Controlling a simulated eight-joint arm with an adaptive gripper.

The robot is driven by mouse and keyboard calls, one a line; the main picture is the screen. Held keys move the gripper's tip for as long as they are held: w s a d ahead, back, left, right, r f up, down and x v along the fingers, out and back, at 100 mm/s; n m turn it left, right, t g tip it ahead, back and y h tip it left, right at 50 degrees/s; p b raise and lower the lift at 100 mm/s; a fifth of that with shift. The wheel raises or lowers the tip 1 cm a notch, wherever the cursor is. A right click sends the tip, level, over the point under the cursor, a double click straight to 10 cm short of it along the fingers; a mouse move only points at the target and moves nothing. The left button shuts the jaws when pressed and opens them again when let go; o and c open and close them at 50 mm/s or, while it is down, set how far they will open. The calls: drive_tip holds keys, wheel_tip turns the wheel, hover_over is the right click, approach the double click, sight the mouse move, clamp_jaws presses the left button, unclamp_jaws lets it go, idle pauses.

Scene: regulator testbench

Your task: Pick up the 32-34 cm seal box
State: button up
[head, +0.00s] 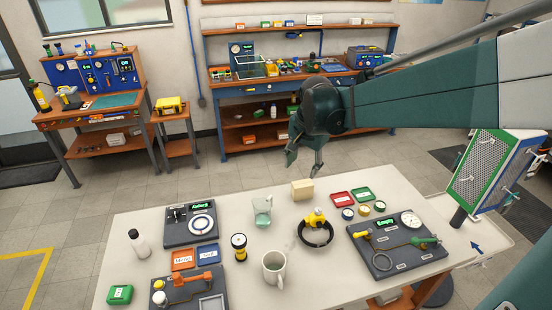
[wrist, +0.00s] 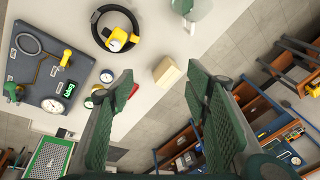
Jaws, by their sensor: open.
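A small cream box (head: 302,190) sits near the far edge of the white table (head: 130,226). No size label is readable on it, so I cannot confirm it is the 32-34 cm seal box. It also shows in the wrist view (wrist: 166,72), in the gap between my fingertips. My gripper (head: 304,168) is open and empty, above and apart from the box. In the wrist view both fingers (wrist: 162,88) are spread wide.
A black ring with a yellow regulator (head: 315,230), a glass mug (head: 262,212) and red and green trays (head: 342,198) stand near the box. A gauge board (head: 397,262) is to the right. A white mug (head: 274,268) and a green box (head: 119,294) are nearer.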

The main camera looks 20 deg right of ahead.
drive_tip(key=w+d+f+m+g, duration=0.2)
drive_tip(key=w+d+f+m, duration=0.2)
drive_tip(key=w+f, duration=0.5)
drive_tip(key=m+b, duration=0.2)
drive_tip(key=m, duration=0.1)
hover_over(303, 183)
drive_tip(key=shift+g, duration=0.4)
drive_tip(key=f, duration=0.9)
drive_tip(key=shift+s+a+f, duration=0.1)
drive_tip(key=shift+s+f, duration=0.25)
drive_tip(key=shift+f, duration=0.05)
drive_tip(key=shift+w+f, duration=0.25)
drive_tip(key=shift+f, duration=0.3)
drive_tip(key=shift+f, duration=1.3)
drive_tip(key=shift+f, duration=2.6)
drive_tip(key=c, duration=1)
